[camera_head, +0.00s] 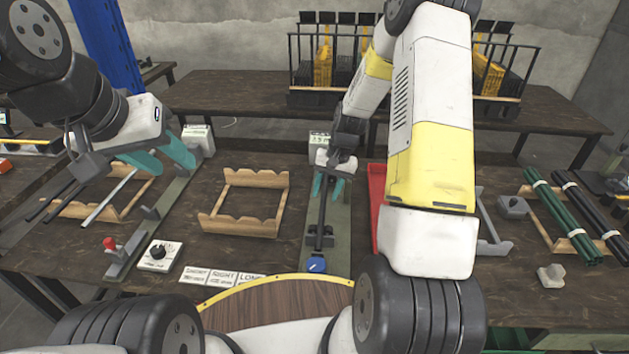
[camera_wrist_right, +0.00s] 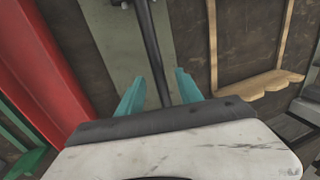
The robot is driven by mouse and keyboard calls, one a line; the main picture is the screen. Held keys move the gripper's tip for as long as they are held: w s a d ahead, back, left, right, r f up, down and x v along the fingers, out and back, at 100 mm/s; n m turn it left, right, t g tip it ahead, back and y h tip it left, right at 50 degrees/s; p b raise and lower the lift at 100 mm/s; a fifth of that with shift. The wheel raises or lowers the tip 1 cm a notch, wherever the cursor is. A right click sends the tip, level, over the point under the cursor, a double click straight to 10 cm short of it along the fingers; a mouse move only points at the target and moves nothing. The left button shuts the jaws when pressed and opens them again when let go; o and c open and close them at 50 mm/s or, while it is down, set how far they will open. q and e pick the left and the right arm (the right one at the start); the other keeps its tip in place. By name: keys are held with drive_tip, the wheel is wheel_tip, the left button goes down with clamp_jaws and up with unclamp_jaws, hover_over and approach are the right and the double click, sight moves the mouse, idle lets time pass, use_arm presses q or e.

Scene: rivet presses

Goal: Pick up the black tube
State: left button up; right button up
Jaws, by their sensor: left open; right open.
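A black tube (camera_head: 321,211) lies lengthwise along a grey-green press plate at the centre of the head view. In the right wrist view the black tube (camera_wrist_right: 150,48) runs between the two teal fingers. My right gripper (camera_head: 328,186) is open above the tube, with a finger on each side; it also shows in the wrist view (camera_wrist_right: 160,80). I cannot tell whether the fingers touch the tube.
Dark rods (camera_head: 55,202) lie left of the silver tube. An empty wooden rack (camera_head: 238,225) stands between the grippers. A red tray (camera_head: 376,205) is right of the press plate. Green tubes (camera_head: 560,212) and bundled black tubes (camera_head: 588,208) lie far right. A blue knob (camera_head: 317,265) sits at the plate's near end.

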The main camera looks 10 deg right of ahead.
drive_tip(key=shift+f, duration=0.25)
clamp_jaws()
